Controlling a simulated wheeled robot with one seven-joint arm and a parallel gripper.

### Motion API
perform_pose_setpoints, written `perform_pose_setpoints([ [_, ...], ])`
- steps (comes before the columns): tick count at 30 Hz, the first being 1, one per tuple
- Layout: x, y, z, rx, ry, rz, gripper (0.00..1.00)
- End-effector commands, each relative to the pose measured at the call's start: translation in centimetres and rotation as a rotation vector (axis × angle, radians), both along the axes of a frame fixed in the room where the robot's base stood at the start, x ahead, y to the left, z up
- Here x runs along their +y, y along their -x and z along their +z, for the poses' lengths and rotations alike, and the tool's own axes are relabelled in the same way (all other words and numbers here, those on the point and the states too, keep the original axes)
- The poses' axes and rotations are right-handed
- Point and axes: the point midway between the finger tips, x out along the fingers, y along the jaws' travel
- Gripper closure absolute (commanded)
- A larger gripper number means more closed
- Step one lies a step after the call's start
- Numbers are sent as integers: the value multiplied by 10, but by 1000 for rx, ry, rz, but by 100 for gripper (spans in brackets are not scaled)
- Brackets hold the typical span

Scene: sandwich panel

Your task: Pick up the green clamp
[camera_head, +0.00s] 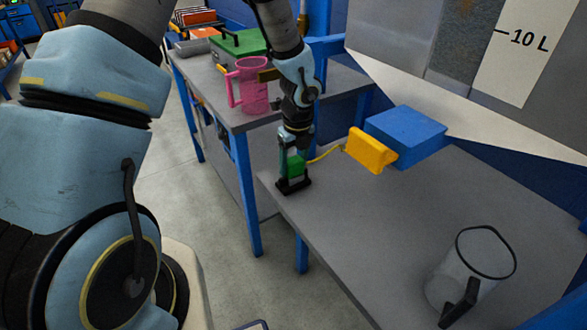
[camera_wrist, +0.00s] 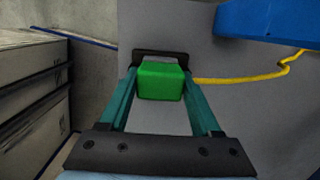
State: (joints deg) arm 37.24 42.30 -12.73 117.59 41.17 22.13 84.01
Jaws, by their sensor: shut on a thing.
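The green clamp (camera_wrist: 160,81) is a small bright green block between the fingers of my gripper (camera_wrist: 160,92) in the wrist view. My gripper is shut on the clamp. I cannot tell whether the clamp touches the tabletop. A thin yellow cord (camera_head: 326,154) runs from beside the clamp to a yellow block (camera_head: 371,151); the cord also shows in the wrist view (camera_wrist: 245,78).
A blue box (camera_head: 405,136) stands behind the yellow block. A clear jug (camera_head: 468,272) with a black handle stands at the front right. A pink jug (camera_head: 252,88) and a green case (camera_head: 238,44) stand on another table at the back. The middle of the near table is clear.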

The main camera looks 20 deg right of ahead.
Motion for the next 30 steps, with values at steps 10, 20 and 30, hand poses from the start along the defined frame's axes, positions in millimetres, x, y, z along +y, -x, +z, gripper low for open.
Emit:
perform_pose_setpoints([
  [10, 0, 0, 0, 0, 0, 0, 100],
  [20, 0, -2, 40, -4, 5, 1, 100],
  [30, -1, -1, 94, -3, 3, 0, 100],
])
